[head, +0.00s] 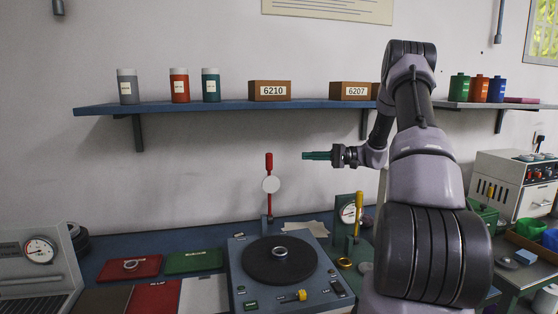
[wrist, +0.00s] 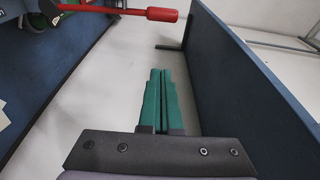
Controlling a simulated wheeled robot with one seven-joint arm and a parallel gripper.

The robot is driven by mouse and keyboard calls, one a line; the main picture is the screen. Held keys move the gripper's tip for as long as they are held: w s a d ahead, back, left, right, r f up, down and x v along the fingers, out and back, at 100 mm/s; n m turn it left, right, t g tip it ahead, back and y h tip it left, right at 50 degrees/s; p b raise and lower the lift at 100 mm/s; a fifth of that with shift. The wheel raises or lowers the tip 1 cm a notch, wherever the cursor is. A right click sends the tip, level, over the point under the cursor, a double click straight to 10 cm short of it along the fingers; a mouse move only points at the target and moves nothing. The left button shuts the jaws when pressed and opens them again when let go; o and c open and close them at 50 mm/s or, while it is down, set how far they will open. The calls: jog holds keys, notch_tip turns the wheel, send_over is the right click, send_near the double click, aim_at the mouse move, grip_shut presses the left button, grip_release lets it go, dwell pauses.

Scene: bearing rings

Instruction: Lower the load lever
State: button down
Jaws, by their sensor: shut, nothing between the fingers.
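A yellow-handled upright lever (head: 358,211) stands on a green gauge stand at the right. I cannot read a label saying which is the load lever.
The turntable machine (head: 240,292) carries a ring (head: 280,253) on its dark disc. A blue wall shelf (head: 225,106) with jars and boxes runs above my gripper; its board fills the right of the wrist view (wrist: 245,75). Red and green mats (head: 195,262) lie left.

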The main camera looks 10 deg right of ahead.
jog(key=s+a, duration=0.1)
jog(key=a, duration=1)
jog(key=shift+s+a, duration=0.2)
jog(key=shift+a, duration=0.1)
jog(key=shift+s, duration=0.15)
